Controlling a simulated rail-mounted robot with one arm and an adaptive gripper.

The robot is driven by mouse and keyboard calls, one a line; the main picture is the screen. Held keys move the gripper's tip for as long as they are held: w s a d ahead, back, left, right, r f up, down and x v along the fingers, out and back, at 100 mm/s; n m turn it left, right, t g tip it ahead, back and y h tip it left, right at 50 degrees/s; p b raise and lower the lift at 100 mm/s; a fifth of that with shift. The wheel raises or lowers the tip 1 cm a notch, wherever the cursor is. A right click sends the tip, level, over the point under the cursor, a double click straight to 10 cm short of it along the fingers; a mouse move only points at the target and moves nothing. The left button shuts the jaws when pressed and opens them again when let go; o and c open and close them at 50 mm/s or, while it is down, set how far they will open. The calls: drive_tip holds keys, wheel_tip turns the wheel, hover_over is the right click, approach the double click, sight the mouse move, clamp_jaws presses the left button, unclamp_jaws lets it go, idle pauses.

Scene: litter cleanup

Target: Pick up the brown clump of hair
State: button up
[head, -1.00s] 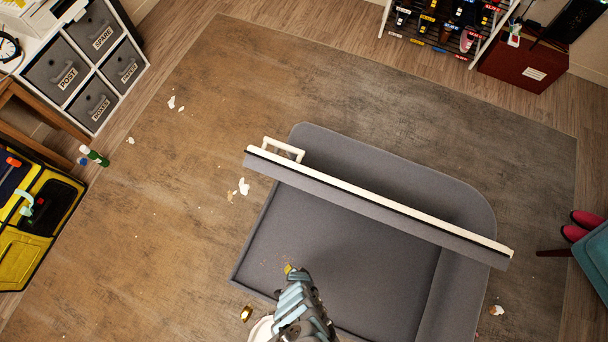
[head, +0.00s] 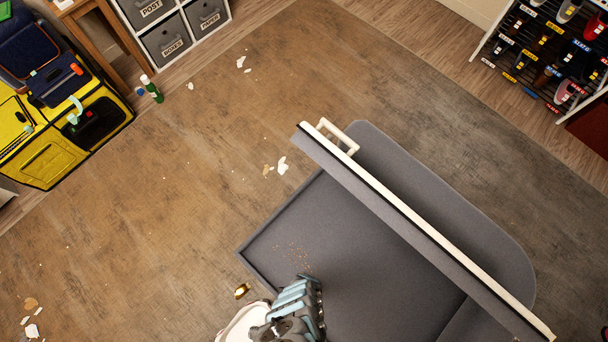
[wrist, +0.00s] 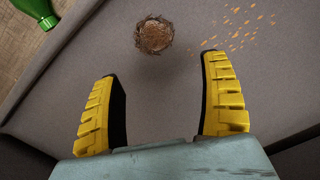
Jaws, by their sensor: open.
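The brown clump of hair (wrist: 154,36) lies on the grey upholstered surface (wrist: 190,105) in the wrist view, near the top middle. It is a round, tangled, nest-like ball. My gripper (wrist: 158,72) is open, with its yellow ridged fingers spread wide and nothing between them. The clump is ahead of the fingertips, roughly centred between them and apart from both. In the head view, my arm end (head: 298,300) is over the front part of the grey surface (head: 370,275), and I cannot make out the clump there.
Orange crumbs (wrist: 240,28) lie right of the clump. A green bottle (wrist: 36,8) is beyond the surface's edge. A long white-topped panel (head: 420,225) crosses the grey furniture. White scraps (head: 282,165) and a gold item (head: 242,291) lie on the floor. A yellow case (head: 55,150) stands at left.

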drive_tip(key=shift+f+b, duration=2.2)
drive_tip(key=shift+f, duration=0.4)
drive_tip(key=f+b, duration=0.1)
drive_tip(key=s+f+b, duration=0.1)
drive_tip(key=f+b, duration=0.1)
drive_tip(key=shift+s+a+f, duration=0.1)
drive_tip(key=shift+a+f, duration=0.1)
drive_tip(key=shift+f+b, duration=0.8)
drive_tip(key=shift+b, duration=0.1)
drive_tip(key=c, duration=0.9)
drive_tip(key=shift+o, duration=0.2)
